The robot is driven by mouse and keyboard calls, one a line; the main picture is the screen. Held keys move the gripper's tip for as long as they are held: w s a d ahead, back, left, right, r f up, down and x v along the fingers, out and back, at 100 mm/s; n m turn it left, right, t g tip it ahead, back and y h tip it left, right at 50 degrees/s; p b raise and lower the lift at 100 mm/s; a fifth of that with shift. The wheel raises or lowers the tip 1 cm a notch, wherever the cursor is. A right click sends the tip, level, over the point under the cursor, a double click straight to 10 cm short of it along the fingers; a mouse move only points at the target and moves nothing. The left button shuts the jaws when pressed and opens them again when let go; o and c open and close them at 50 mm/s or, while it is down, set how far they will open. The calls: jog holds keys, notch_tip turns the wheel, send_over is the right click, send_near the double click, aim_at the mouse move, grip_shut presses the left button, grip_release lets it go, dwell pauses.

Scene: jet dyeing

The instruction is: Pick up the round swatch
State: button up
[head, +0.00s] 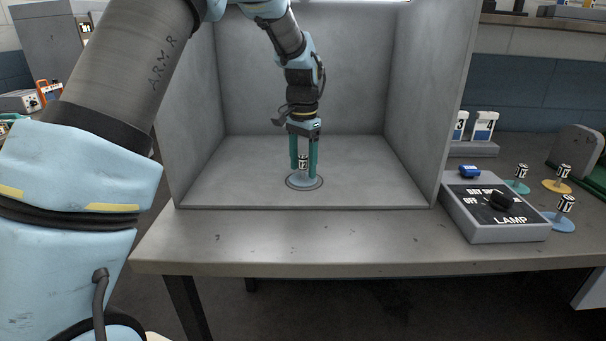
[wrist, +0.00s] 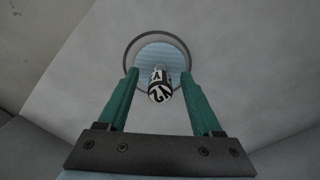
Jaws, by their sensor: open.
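The round swatch (head: 304,182) is a flat light-blue disc with an upright post labelled in black and white. It lies inside a ring marked on the floor of the grey booth (head: 240,160). In the wrist view the swatch (wrist: 162,58) shows beyond the fingers, with its post (wrist: 160,85) between them. My gripper (head: 304,168) points down over the swatch, with its two green fingers on either side of the post. In the wrist view the gripper (wrist: 160,85) is open, with gaps between the fingers and the post.
The booth's side walls (head: 428,100) and back wall enclose my gripper. To the right stand a lamp control box (head: 495,215) with a black knob, and several labelled swatches in teal (head: 518,186), yellow (head: 556,186) and blue (head: 560,222). The table front (head: 300,245) is clear.

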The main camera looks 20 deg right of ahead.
jog(key=shift+c, duration=0.4)
grip_shut()
